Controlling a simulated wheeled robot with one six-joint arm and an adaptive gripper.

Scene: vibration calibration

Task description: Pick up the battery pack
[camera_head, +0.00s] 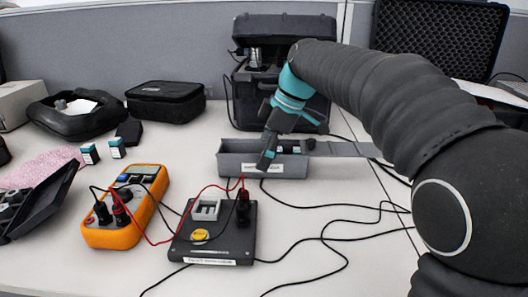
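My gripper (268,158) reaches down at the grey open bin (235,165) in the middle of the table. Its fingers overlap the bin's front wall and opening. I cannot tell how far apart they are or whether they touch anything. Small dark blocks with white and teal labels look like battery packs. One such block (291,148) shows partly inside the bin, just right of my gripper. Two more, a left block (90,154) and a right block (117,148), stand on the table at the left.
An orange multimeter (128,208) and a black test box (216,243) with a yellow button stand in front, joined by red and black leads. Cables cross the table at right. An open black case (283,95) stands behind the bin.

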